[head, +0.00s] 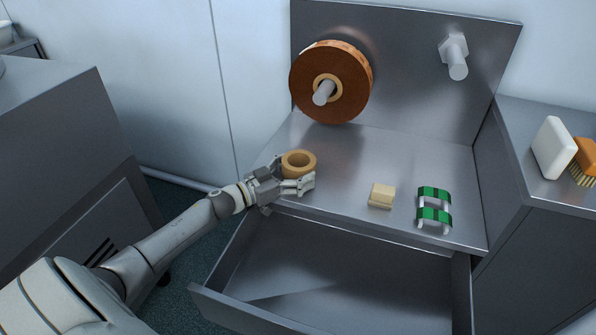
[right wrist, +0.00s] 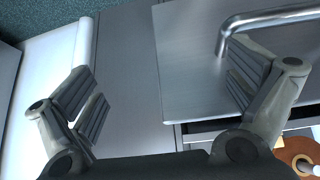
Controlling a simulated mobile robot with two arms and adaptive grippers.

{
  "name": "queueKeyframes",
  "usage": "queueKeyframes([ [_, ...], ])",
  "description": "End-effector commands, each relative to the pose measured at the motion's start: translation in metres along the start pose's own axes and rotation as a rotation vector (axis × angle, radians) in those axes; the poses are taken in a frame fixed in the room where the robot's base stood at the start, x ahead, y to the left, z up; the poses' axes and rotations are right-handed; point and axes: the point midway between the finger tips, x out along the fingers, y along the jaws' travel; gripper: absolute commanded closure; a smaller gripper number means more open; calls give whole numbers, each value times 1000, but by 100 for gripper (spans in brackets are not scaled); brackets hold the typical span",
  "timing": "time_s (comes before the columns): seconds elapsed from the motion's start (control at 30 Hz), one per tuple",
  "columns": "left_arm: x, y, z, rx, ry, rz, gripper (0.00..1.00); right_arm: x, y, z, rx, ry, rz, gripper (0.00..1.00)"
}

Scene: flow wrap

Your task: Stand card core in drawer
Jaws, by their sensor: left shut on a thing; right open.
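The card core (head: 299,158), a short tan ring, is at the left of the steel shelf, above its front edge. My left gripper (head: 290,176) is shut on it, with fingers around its lower side. I cannot tell whether the core touches the shelf. The drawer (head: 228,308) below the shelf is pulled open, and its visible floor is empty. My right gripper (right wrist: 165,95) is open and empty in the right wrist view; it is not seen in the head view. A bent metal bar handle (right wrist: 270,17) on a grey panel is near its right finger.
A brown film roll (head: 338,62) sits on a spindle on the back plate; a bare spindle (head: 456,64) is at right. A pale yellow block (head: 381,195) and a green-banded metal piece (head: 434,208) are on the shelf. A white block and brush (head: 583,160) stand on the right cabinet.

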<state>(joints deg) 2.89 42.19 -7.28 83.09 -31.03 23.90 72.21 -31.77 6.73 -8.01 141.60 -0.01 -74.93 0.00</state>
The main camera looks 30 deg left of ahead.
Motion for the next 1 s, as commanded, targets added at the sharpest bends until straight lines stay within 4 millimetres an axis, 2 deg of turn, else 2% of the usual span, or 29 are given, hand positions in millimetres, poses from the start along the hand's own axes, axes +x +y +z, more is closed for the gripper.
queueKeyframes([
  [0.73, -1, 2, 19, -6, -10, 0, 59, 4, -3, -16, -3, 80, -6, 0],
  [0.77, -1, 2, 20, -6, -12, -1, 19, 4, -3, -16, -3, 80, -6, 0],
  [0.9, -2, 2, 22, -8, -13, -1, 1, 4, -3, -16, -3, 81, -6, 0],
  [1.0, -2, 2, 22, -8, -13, -1, 0, 4, -3, -16, -3, 81, -6, 0],
])
